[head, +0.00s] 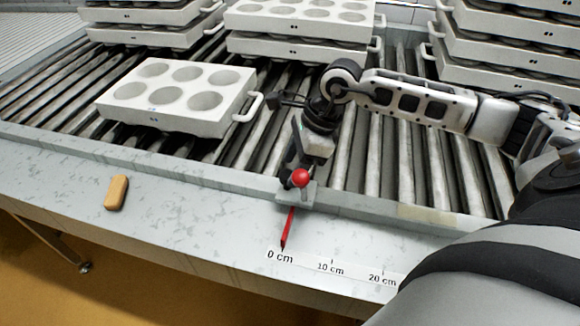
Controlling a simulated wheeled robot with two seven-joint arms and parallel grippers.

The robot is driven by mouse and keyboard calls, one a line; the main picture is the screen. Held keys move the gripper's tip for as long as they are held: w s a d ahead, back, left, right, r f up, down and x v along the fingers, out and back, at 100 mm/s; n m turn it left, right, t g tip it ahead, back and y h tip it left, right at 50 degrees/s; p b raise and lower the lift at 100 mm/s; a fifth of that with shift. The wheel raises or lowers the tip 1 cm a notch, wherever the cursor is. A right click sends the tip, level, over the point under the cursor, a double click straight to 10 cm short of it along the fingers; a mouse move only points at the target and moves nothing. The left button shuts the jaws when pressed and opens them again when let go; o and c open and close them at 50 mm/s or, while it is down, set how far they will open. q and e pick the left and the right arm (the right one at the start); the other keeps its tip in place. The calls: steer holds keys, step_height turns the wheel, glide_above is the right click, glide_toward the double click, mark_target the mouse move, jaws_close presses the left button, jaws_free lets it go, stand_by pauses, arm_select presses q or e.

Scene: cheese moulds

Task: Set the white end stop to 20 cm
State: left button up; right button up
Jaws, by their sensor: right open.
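The end stop's carriage (309,197) sits on the front rail of the roller conveyor and carries a red ball knob (300,178). Its red pointer (289,228) hangs down over the front ledge, with its tip at the 0 cm mark of the white scale (305,263). The scale also shows 10 cm and 20 cm marks to the right. My right gripper (293,170) is open, pointing down right at the knob from behind. Its fingers partly hide the stop, and I cannot tell whether they touch it. My left gripper is out of view.
A white mould block (152,114) with round hollows lies on the rollers at left. More moulds (300,22) are stacked behind and at the back right. A tan block (116,192) lies on the left ledge. The ledge along the scale is clear.

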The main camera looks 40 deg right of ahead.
steer(key=shift+x, duration=1.05)
